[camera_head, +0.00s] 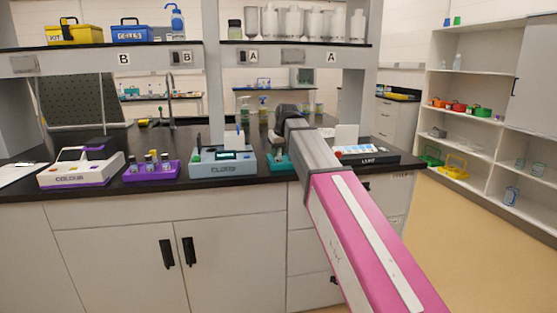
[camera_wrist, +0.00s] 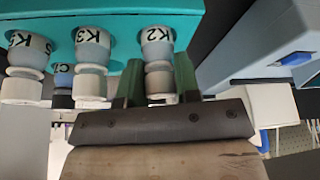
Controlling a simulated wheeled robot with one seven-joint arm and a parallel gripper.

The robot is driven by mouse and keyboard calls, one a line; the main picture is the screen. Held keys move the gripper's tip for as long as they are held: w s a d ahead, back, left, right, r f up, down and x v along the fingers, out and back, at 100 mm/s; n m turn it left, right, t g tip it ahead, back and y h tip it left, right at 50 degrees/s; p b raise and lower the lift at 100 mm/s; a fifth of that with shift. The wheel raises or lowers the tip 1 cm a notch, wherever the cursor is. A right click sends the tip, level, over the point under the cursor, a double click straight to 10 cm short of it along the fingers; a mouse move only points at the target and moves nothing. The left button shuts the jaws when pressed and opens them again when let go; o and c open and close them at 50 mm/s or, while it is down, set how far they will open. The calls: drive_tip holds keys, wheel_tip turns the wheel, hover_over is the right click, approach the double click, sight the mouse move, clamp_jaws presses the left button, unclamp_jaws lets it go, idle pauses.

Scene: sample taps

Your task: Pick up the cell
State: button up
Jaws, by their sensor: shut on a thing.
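My gripper (camera_wrist: 158,78) shows in the wrist view with two dark green fingers shut on the vial labelled K2 (camera_wrist: 158,50). A vial labelled K3 (camera_wrist: 92,48) and another white-capped vial (camera_wrist: 24,60) sit in the same rack to the left. No thing is plainly marked as the cell. In the head view, my arm reaches over the counter and its end hides part of the teal rack (camera_head: 277,163).
A blue instrument (camera_head: 222,160) stands left of the teal rack, close beside my gripper. Further left are a purple vial rack (camera_head: 152,172) and a white COLOUR instrument (camera_head: 80,168). A shelf (camera_head: 290,44) crosses above the counter.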

drive_tip(key=shift+r, duration=0.85)
wheel_tip(320, 180, up, 3)
drive_tip(key=shift+w+f, duration=0.1)
drive_tip(key=shift+f, duration=0.1)
drive_tip(key=s+a+r, duration=0.7)
drive_tip(key=s+r, duration=0.2)
drive_tip(key=r, duration=0.2)
drive_tip(key=shift+a+r, duration=0.35)
drive_tip(key=shift+a, duration=0.05)
